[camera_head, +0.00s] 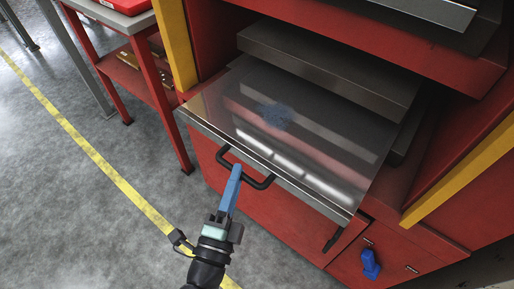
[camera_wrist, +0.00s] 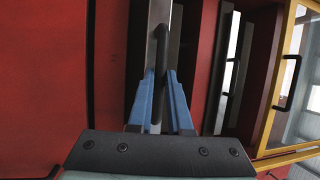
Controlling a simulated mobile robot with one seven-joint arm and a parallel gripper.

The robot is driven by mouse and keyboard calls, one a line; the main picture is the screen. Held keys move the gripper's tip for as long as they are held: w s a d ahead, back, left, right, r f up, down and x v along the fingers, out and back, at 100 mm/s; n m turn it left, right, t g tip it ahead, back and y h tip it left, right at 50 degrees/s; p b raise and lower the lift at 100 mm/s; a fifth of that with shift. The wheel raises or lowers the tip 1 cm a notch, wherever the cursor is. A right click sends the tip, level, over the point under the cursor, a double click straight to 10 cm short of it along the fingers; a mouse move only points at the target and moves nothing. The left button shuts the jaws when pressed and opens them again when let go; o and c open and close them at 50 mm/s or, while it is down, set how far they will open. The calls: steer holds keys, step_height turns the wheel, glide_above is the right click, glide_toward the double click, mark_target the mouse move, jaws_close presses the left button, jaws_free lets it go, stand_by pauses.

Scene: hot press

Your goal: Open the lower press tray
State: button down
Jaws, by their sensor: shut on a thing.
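My gripper (camera_head: 236,170), with blue fingers, is shut on this handle from the front. In the wrist view, the handle (camera_wrist: 158,70) runs upright between the blue fingertips (camera_wrist: 161,78). The tray's back end is hidden under the block.
A grey metal block (camera_head: 320,65) sits above the tray's rear. An upper metal plate (camera_head: 432,10) is at the top right. Yellow posts (camera_head: 175,42) flank the opening. A red side table (camera_head: 140,70) stands at left. A blue object (camera_head: 371,264) is at lower right.

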steer(key=s+a+p, duration=0.1)
steer(key=s+a, duration=0.3)
steer(key=s, duration=0.3)
steer(key=shift+s+a, duration=0.15)
steer(key=shift+a, duration=0.25)
steer(key=c, duration=1.1)
jaws_free()
steer(key=v, duration=1.3)
steer(key=shift+f, duration=0.1)
